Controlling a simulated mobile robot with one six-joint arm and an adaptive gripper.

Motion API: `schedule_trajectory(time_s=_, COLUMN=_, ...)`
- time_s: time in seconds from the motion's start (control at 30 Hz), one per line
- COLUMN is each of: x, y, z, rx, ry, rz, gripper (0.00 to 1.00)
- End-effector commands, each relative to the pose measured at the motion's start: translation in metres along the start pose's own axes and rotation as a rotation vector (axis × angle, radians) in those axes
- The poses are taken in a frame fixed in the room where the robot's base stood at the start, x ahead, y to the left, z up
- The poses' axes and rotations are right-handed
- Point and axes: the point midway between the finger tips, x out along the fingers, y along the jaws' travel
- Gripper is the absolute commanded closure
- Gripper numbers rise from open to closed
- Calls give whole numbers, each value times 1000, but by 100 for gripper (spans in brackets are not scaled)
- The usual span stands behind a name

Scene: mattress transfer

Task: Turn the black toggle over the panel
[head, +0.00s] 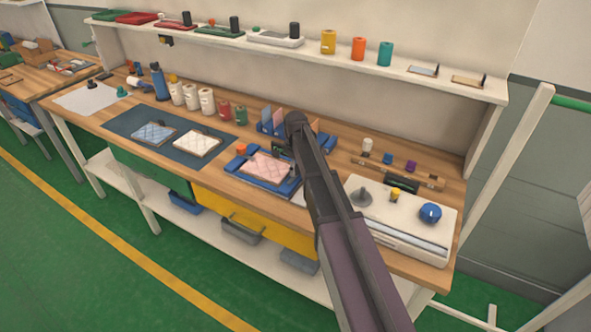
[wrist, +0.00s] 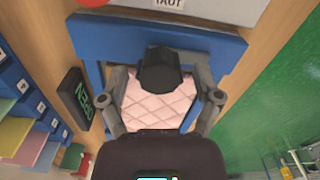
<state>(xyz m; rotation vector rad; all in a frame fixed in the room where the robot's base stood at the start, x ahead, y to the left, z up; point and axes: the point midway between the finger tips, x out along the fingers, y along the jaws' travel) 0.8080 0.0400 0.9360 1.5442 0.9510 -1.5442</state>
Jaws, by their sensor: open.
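A pink quilted panel (head: 267,167) lies in a blue fixture (head: 243,175) on the workbench. In the wrist view, the panel (wrist: 155,108) shows below a black toggle (wrist: 160,66) at the blue fixture bar (wrist: 100,36). My gripper (wrist: 160,82) is open, one finger on each side of the toggle. A gap shows on both sides, and I cannot tell whether either finger touches it. In the head view, my dark arm hides the toggle and the fingers.
A black label reading OPEN (wrist: 73,99) lies left of the fixture in the wrist view. A white machine (head: 400,222) with a blue knob (head: 430,212) stands to the right. A dark mat (head: 125,122) with two more panels lies left. A shelf (head: 450,87) runs behind.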

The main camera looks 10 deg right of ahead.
Motion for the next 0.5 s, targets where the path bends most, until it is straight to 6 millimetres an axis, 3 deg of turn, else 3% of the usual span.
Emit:
schedule_trajectory(time_s=0.27, x=0, y=0, z=0, rx=0, ry=0, rz=0, gripper=21)
schedule_trajectory(time_s=0.5, x=0, y=0, z=0, rx=0, ry=0, rz=0, gripper=92)
